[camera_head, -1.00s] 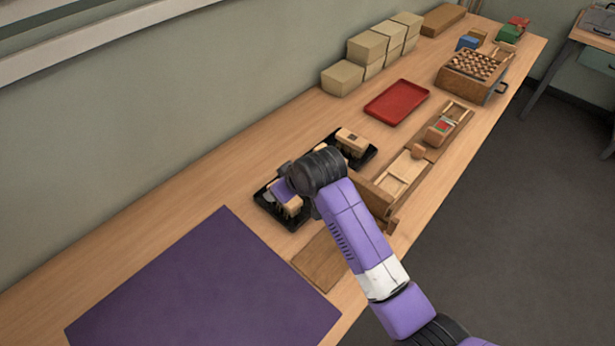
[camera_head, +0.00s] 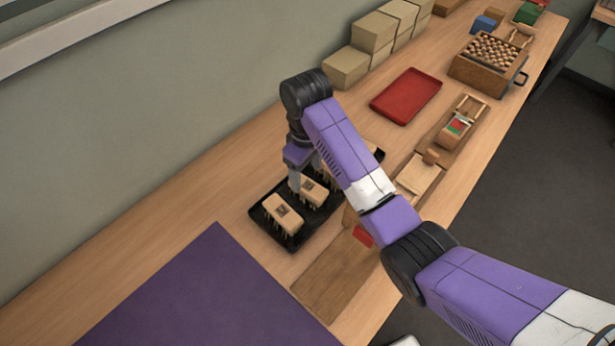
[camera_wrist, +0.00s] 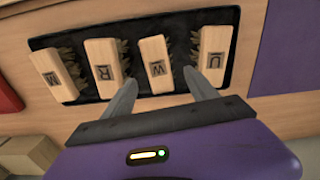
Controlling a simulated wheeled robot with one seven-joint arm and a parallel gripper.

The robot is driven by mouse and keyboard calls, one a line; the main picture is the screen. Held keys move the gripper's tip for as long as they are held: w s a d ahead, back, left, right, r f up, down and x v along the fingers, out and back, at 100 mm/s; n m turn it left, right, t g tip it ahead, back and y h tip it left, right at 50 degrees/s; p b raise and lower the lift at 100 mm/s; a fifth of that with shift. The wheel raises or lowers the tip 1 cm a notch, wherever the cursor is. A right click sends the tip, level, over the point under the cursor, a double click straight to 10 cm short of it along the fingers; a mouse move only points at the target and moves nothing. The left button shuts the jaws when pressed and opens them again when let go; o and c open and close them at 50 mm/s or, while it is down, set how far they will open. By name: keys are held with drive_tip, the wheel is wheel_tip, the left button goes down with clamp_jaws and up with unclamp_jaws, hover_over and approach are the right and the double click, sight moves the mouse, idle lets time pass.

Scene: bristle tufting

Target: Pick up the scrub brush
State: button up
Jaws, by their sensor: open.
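Several wooden-backed brushes with dark bristles and stamped letters stand in a black tray (camera_head: 262,217). In the wrist view the tray (camera_wrist: 95,88) holds blocks marked U (camera_wrist: 211,62), W (camera_wrist: 153,66), R (camera_wrist: 104,69) and M (camera_wrist: 54,76). My gripper (camera_wrist: 159,78) is open and empty, its fingertips at either side of the W brush; contact cannot be told. In the head view my gripper (camera_head: 306,174) is over the tray by the second brush (camera_head: 312,191); the nearest brush (camera_head: 283,213) is clear. My arm hides part of the tray. Which is the scrub brush cannot be told.
A purple mat (camera_head: 205,295) lies at the near left. A wooden board (camera_head: 335,275) and wooden fixtures (camera_head: 418,178) line the front edge. A red tray (camera_head: 406,96), tan boxes (camera_head: 372,35) and a holed wooden box (camera_head: 488,65) are farther back.

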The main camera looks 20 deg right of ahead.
sight(310, 187)
drive_tip(key=shift+s+d+f+p, duration=0.2)
drive_tip(key=shift+f+p, duration=0.15)
drive_tip(key=shift+f, duration=1.55)
drive_tip(key=shift+s+d+f+p, duration=0.15)
drive_tip(key=shift+f+p, duration=0.15)
drive_tip(key=shift+f, duration=1.6)
drive_tip(key=shift+w, duration=0.1)
clamp_jaws()
